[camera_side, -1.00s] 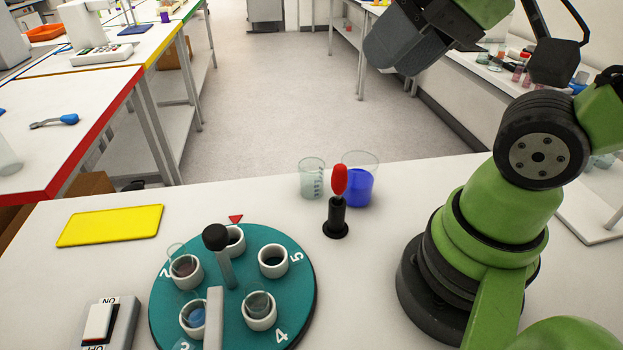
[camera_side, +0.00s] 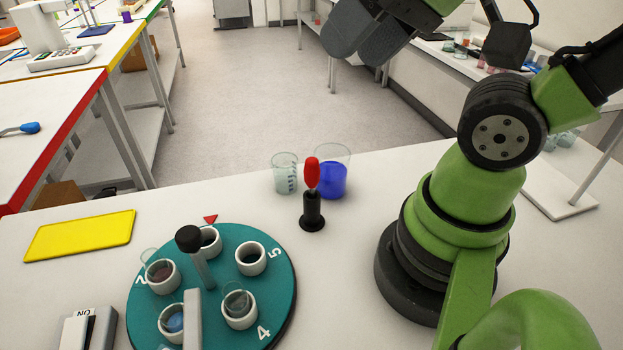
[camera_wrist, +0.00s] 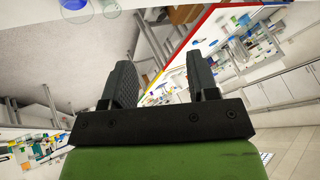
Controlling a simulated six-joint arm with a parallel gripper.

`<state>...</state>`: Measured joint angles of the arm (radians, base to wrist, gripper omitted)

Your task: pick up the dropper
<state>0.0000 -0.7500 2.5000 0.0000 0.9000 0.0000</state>
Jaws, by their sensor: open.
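The dropper (camera_side: 311,177) has a red bulb and stands upright in a small black holder (camera_side: 312,212) on the white table; its lower part is hidden in the holder. My gripper (camera_side: 356,48) is at the top of the side view, high above the table and well apart from the dropper. In the wrist view my gripper (camera_wrist: 163,85) has its two dark fingers spread, with nothing between them. The dropper does not show in the wrist view.
A beaker of blue liquid (camera_side: 333,180) and a paler beaker (camera_side: 284,177) stand just behind the dropper. A teal numbered carousel (camera_side: 275,285) with cups and a black-knobbed lever (camera_side: 188,239) is front left. A yellow plate (camera_side: 80,236) lies far left.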

